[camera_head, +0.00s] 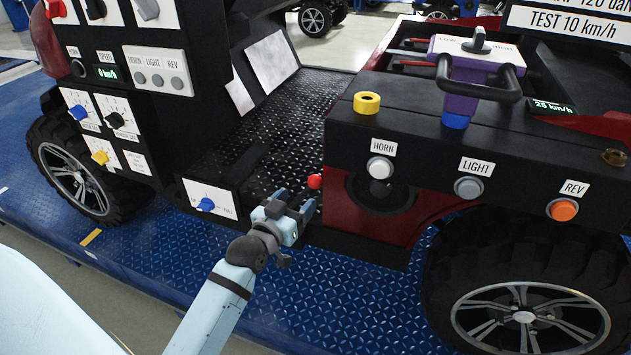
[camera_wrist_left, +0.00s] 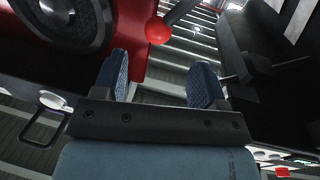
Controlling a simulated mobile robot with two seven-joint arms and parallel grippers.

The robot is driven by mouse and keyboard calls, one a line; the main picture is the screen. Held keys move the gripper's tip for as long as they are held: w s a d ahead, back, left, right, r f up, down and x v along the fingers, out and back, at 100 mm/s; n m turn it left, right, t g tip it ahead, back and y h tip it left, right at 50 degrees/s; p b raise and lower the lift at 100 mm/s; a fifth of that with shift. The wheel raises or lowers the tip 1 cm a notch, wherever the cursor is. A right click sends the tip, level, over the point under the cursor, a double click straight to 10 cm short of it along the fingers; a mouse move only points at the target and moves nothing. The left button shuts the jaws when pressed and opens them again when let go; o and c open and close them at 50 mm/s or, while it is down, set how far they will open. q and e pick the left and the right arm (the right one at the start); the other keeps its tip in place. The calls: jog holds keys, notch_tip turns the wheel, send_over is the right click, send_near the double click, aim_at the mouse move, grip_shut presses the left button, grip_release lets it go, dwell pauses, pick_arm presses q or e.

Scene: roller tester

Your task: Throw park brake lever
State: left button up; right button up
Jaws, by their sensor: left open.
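A lever with a red ball knob (camera_head: 315,181) stands at the left end of the black and red vehicle body, just above the floor plate. I take it for the park brake lever, though no label shows on it. In the left wrist view the red knob (camera_wrist_left: 157,30) sits on a dark rod, beyond the fingertips and between their lines. My left gripper (camera_head: 297,204) is open and empty, just below and left of the knob, apart from it. The open fingers also show in the left wrist view (camera_wrist_left: 160,72). My right gripper is out of view.
Right of the lever are a round speaker-like recess (camera_head: 381,196) and the HORN button (camera_head: 380,167). A panel with a blue knob (camera_head: 206,204) stands left of my gripper. The black tread-plate floor (camera_head: 290,125) behind is clear. A wheel (camera_head: 525,290) is at lower right.

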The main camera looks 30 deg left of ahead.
aim_at(310, 186)
pick_arm(q)
jog(key=w, duration=0.8)
jog(key=shift+w+a, duration=0.25)
jog(key=shift+w, duration=0.05)
